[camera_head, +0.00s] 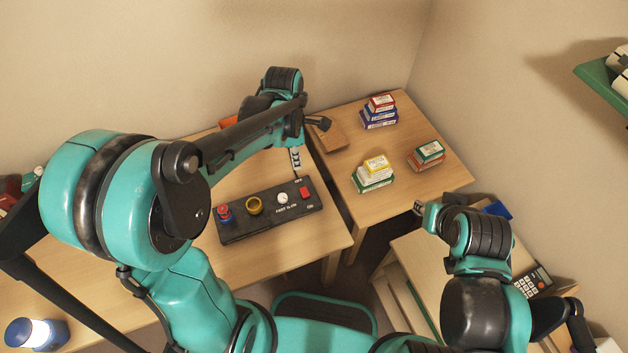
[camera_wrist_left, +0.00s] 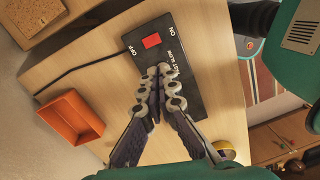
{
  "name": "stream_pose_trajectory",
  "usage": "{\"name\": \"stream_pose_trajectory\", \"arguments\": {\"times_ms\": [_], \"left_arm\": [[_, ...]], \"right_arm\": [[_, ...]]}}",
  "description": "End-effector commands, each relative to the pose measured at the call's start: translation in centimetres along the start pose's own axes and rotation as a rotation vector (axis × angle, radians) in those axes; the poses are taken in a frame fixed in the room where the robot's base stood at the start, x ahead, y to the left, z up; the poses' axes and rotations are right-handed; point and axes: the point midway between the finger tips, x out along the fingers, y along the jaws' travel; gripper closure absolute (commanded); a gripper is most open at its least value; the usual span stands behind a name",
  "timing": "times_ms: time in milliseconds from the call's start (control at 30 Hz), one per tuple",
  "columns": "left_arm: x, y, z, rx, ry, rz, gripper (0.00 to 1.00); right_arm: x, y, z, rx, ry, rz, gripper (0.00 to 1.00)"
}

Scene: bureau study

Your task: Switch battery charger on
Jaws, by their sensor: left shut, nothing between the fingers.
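The battery charger (camera_head: 238,232) is a long black box on the desk, also in the left wrist view (camera_wrist_left: 197,100). A red switch (camera_head: 305,192) sits at its right end between OFF and ON labels; it shows in the left wrist view (camera_wrist_left: 151,41) too. A pale knob (camera_head: 282,198), a yellow ring (camera_head: 254,205) and a red-and-blue button (camera_head: 224,212) line the top. My left gripper (camera_head: 297,167) is shut and empty, just behind the switch end; contact cannot be told. In its wrist view its fingertips (camera_wrist_left: 164,73) hide the knob. My right gripper (camera_head: 418,207) is away at the right, fingers unclear.
An orange tray (camera_wrist_left: 70,118) and a black cable (camera_wrist_left: 80,70) lie behind the charger. A brown box (camera_head: 328,138) and small stacked boxes (camera_head: 374,174) stand on the adjoining table. A calculator-like device (camera_head: 533,281) lies at lower right. Bare desk shows before the charger.

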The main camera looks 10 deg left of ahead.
Motion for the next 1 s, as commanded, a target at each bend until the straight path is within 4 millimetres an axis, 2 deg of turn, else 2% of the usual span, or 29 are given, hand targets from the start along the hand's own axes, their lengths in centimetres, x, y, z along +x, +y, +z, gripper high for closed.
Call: {"name": "stream_pose_trajectory", "arguments": {"times_ms": [200, 667, 867, 1000], "left_arm": [[1.6, 0.8, 0.6, -0.193, 0.025, -0.058, 1.00], [2.2, 0.8, 0.6, -0.215, 0.029, -0.063, 1.00], [5.0, 0.7, 0.5, -0.214, 0.029, -0.063, 1.00], [8.2, 0.5, 0.5, -0.214, 0.028, -0.063, 1.00]], "right_arm": [[-0.1, 0.0, 0.0, 0.000, 0.000, 0.000, 0.71], [0.1, 0.0, 0.1, 0.000, 0.000, 0.000, 0.71], [1.0, 0.0, 0.8, 0.000, 0.000, 0.000, 0.71], [2.0, 0.0, 1.5, 0.000, 0.000, 0.000, 0.71]]}}
